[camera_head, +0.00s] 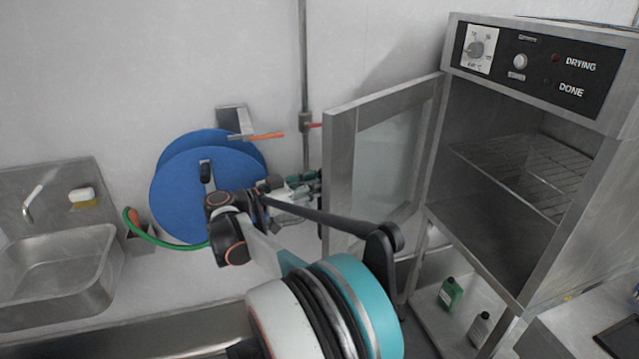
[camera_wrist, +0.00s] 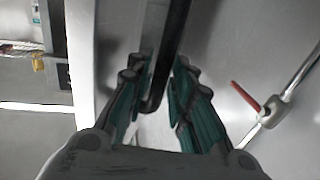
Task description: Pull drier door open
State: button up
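The drier (camera_head: 530,150) stands at the right in the head view, and its interior with a wire rack shows. Its door (camera_head: 378,150), a metal frame with a glass pane, is swung wide open to the left. My gripper (camera_head: 308,187) is at the outer side of the door, near its free edge, and is partly hidden by my arm and the door. In the wrist view, the dark, bar-shaped door handle (camera_wrist: 174,55) lies between the teal fingers of my gripper (camera_wrist: 163,88).
A blue hose reel (camera_head: 175,195) with a green hose (camera_head: 165,240) is on the wall behind my arm. A sink (camera_head: 55,270) is at the left. A vertical pipe (camera_head: 303,80) runs beside the door. Green and grey bottles (camera_head: 450,293) stand below the drier.

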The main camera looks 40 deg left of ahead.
jog(key=v, duration=1.1)
jog(key=shift+s+a, duration=0.15)
jog(key=shift+s, duration=0.2)
